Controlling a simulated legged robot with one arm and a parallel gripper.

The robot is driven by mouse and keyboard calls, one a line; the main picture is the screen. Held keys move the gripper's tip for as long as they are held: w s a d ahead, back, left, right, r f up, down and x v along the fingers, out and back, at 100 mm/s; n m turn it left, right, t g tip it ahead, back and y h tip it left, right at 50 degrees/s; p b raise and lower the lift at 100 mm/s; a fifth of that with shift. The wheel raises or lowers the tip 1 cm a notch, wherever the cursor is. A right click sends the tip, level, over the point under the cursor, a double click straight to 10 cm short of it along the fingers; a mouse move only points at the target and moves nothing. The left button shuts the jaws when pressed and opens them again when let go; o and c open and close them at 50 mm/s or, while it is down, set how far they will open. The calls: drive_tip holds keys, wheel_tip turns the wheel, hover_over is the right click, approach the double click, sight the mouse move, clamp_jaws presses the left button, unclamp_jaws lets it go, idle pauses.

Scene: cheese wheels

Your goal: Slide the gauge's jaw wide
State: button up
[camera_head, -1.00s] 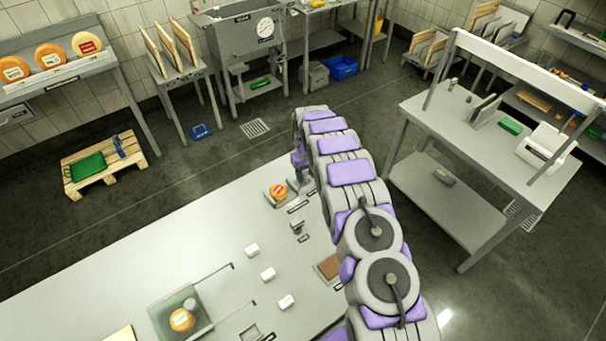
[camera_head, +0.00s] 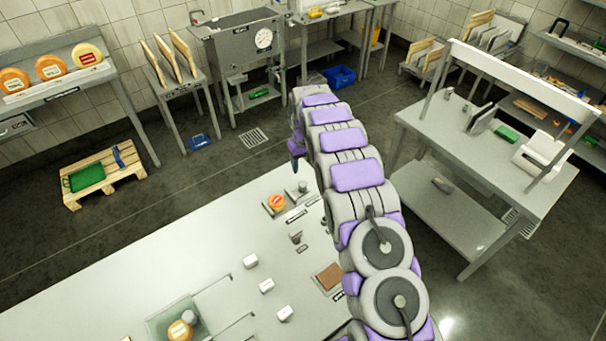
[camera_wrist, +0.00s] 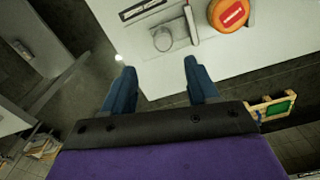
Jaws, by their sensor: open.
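The gauge sits near the far corner of the long table (camera_head: 165,258). In the wrist view it shows a grey round knob (camera_wrist: 163,39) and a thin upright-looking bar (camera_wrist: 191,19). In the head view its knob (camera_head: 302,186) stands just right of a small orange cheese wheel with a red label (camera_head: 277,203). The same cheese (camera_wrist: 231,13) is at the top of the wrist view. My gripper (camera_wrist: 160,67) is open and empty, its blue fingers apart and clear of the knob.
White blocks (camera_head: 267,285), a brown square (camera_head: 329,277) and another cheese on a glassy plate (camera_head: 179,329) occupy the long table. A workbench (camera_head: 480,150) stands to the right. A pallet with a green tray (camera_head: 86,178) lies on the floor at left.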

wheel_tip(320, 180, up, 6)
drive_tip(key=shift+r, duration=0.25)
idle(0.5)
drive_tip(key=s+d+r+m+b, duration=0.1)
drive_tip(key=s+d+r, duration=0.2)
drive_tip(key=s+r, duration=0.35)
drive_tip(key=s+d+r+m+g+b, duration=0.1)
drive_tip(key=s+d+r, duration=0.2)
drive_tip(key=s, duration=0.6)
drive_tip(key=s+d+r+m+b, duration=0.1)
drive_tip(key=s+d+r, duration=0.2)
drive_tip(key=s+r, duration=0.35)
drive_tip(key=s+d+f+b, duration=0.1)
drive_tip(key=s+f, duration=0.1)
drive_tip(key=s, duration=1.3)
drive_tip(key=s+d+f+m+b, duration=0.1)
drive_tip(key=s+f, duration=0.1)
drive_tip(key=s, duration=1.4)
drive_tip(key=shift+s+d+f+m+g, duration=0.2)
drive_tip(key=shift+f+m+g, duration=0.1)
drive_tip(key=shift+f+g, duration=0.1)
